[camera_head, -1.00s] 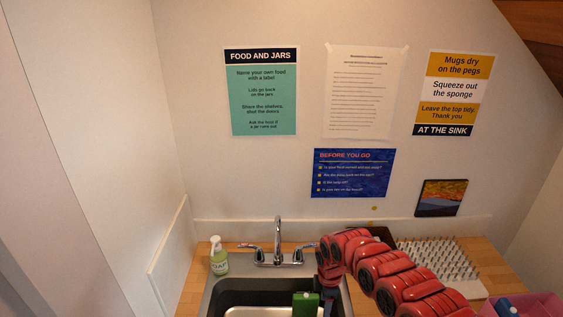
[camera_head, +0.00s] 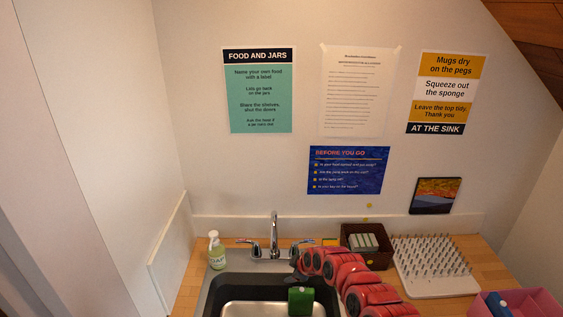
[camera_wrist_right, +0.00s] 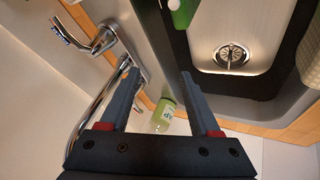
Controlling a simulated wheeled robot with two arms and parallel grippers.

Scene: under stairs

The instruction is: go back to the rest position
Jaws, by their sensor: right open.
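My right gripper (camera_head: 298,274) is by the back right rim of the sink, at the end of my red arm, which comes in from the lower right. In the right wrist view its two dark fingers (camera_wrist_right: 158,74) are apart with nothing between them. Below them in that view are the chrome faucet (camera_wrist_right: 95,42), the sink rim and the soap bottle (camera_wrist_right: 163,115). My left gripper is in neither view.
The sink (camera_head: 236,285) has a faucet (camera_head: 274,238) behind it and a green object (camera_head: 300,300) at its right. A soap bottle (camera_head: 216,252) stands left. A brown box (camera_head: 352,233), white peg board (camera_head: 436,285) and pink bin (camera_head: 540,303) are right.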

